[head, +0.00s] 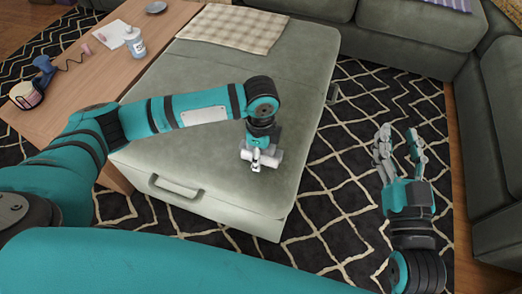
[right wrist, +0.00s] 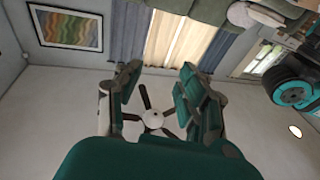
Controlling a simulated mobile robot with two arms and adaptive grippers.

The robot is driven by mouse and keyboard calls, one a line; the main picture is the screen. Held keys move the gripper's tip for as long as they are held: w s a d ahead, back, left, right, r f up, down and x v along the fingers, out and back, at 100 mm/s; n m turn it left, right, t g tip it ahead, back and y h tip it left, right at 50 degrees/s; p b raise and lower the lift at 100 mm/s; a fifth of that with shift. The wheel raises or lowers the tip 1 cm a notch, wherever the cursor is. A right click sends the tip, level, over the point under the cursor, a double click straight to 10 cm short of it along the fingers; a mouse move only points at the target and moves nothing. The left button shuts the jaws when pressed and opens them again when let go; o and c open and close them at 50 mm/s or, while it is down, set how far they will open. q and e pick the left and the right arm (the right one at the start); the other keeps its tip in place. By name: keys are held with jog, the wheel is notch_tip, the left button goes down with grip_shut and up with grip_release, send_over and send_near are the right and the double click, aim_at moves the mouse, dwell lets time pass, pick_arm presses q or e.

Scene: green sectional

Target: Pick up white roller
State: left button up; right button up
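A white roller (head: 275,157) is on the green ottoman (head: 205,70), near its front edge, and shows on both sides of my left gripper. My left gripper (head: 257,163) points down at the roller and covers its middle. Whether its fingers are closed on the roller, and whether the roller touches the ottoman top, is hard to tell at this size. My right gripper (head: 398,140) is held up over the patterned rug, away from the ottoman. Its fingers are spread and empty, as the right wrist view also shows (right wrist: 157,85).
A wooden table (head: 165,28) on the left holds a bottle (head: 134,42), a blue-handled item (head: 44,66), a jar (head: 26,95) and a grey dish (head: 155,7). A checked cloth (head: 232,27) lies on the ottoman's back. A green sofa (head: 410,40) stands behind and right.

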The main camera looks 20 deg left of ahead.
aim_at(264, 157)
pick_arm(q)
jog(key=c, duration=1)
jog(key=shift+r, duration=0.2)
